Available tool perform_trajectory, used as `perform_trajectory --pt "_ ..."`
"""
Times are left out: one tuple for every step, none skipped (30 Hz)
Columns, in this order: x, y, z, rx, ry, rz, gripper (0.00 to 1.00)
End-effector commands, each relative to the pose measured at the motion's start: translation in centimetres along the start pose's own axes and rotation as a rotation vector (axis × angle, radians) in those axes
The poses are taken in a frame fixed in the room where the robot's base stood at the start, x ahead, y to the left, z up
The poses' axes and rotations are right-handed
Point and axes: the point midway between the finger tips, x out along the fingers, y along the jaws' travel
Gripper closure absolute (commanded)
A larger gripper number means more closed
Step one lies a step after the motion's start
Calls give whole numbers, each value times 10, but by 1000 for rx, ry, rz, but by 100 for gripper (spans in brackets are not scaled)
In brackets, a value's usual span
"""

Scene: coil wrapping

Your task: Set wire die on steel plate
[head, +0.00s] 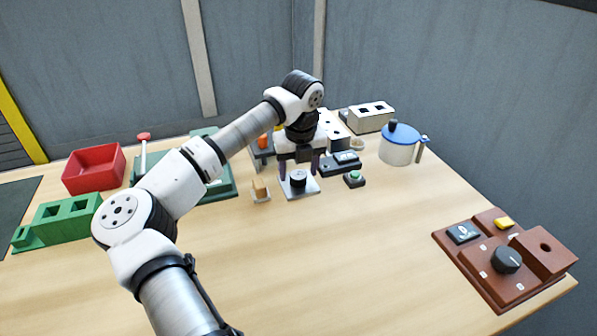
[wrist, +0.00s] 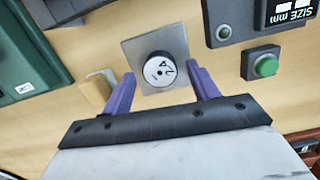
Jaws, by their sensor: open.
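The wire die (head: 298,179) is a short black cylinder with a pale marked top. It sits upright near the middle of the square grey steel plate (head: 312,187). In the wrist view the die (wrist: 159,70) and the bare plate around it (wrist: 135,48) show clearly. My gripper (head: 298,167) is above the plate and points down. Its purple fingers are open, one on each side of the die. In the wrist view gaps show between the die and both fingers (wrist: 161,78). The exact fingertip height above the plate is hard to tell.
A small tan block (head: 261,188) stands close left of the plate. A green-button box (head: 354,179) and a dark size display unit (head: 341,163) are close right. A blue-lidded pot (head: 399,147) stands farther right.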

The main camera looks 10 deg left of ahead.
Motion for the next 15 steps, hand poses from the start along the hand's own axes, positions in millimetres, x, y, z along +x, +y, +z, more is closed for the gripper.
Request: perform_trajectory --pt "-8 0 0 0 -4 1 40" --pt "-14 0 0 0 -4 1 40" --pt "-22 0 0 1 -5 2 40" --pt "-29 0 1 -1 -5 1 40" --pt "-36 0 1 -1 -5 2 40" --pt "-45 0 0 0 -4 2 40" --pt "-52 0 0 1 -5 2 40" --pt "-59 0 0 0 -5 1 40" --pt "-67 0 0 -1 -4 2 40" --pt "-73 0 0 -1 -4 3 40" --pt "-78 0 0 0 -3 1 40" --pt "-85 0 0 0 -3 1 40" --pt "-90 0 0 -1 -3 2 40" --pt "-94 0 0 -2 -2 2 40" --pt "-98 0 0 -2 -1 2 40"
